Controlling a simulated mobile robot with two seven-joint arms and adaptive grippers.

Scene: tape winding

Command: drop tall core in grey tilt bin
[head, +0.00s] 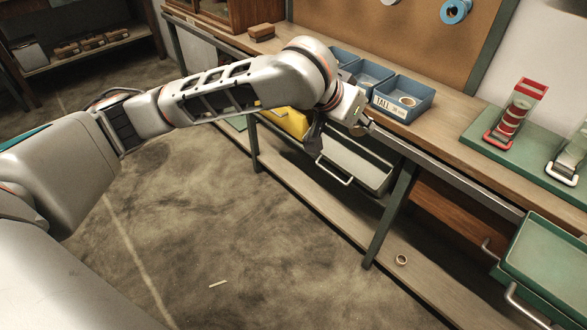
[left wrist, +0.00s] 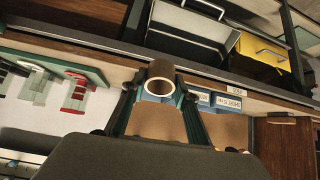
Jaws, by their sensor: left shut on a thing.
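My left gripper (left wrist: 160,88) is shut on a brown tubular core (left wrist: 160,68), seen end-on with its pale hollow facing the left wrist camera. In the head view my left wrist is at the bench's front edge, and the held core cannot be made out there. The grey tilt bin (head: 357,165) hangs under the bench, tipped open, just below and beside my wrist. It also shows in the left wrist view (left wrist: 185,47), beyond the core. The picture does not show the core inside it. My right gripper is not in view.
A yellow tilt bin (head: 288,122) adjoins the grey one; a green bin (head: 545,262) is at right. Blue bins (head: 405,108), one labelled TALL with a ring-shaped core inside, stand on the bench. A small ring (head: 401,260) lies on the lower shelf. The floor is mostly clear.

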